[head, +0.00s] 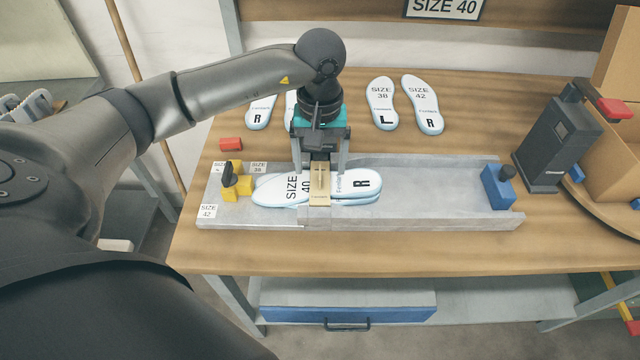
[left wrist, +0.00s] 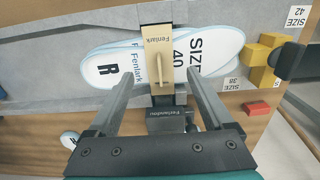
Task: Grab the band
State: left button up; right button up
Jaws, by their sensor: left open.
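The tan band (head: 319,196) lies across the middle of a pair of white insoles (head: 272,190) marked size 40 and R, lying in the grey tray (head: 430,200). In the left wrist view the band (left wrist: 157,55) has a raised tan piece along its middle. My left gripper (head: 320,170) points down over the band, open, with one finger on each side of it. In the left wrist view the gripper (left wrist: 159,74) has nothing between its fingers that they visibly touch. The band's underside is hidden. My right gripper is not in view.
A yellow block with a black knob (head: 228,178) stands at the tray's left end, a blue block (head: 498,187) at its right end. Several loose insoles (head: 382,103) lie behind. A dark device (head: 556,140) and cardboard box (head: 610,150) stand right.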

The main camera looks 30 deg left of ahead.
aim_at(320, 172)
pick_arm(q)
notch_tip(320, 172, down, 4)
jog(key=shift+r, duration=0.15)
grip_shut()
dwell(0.7)
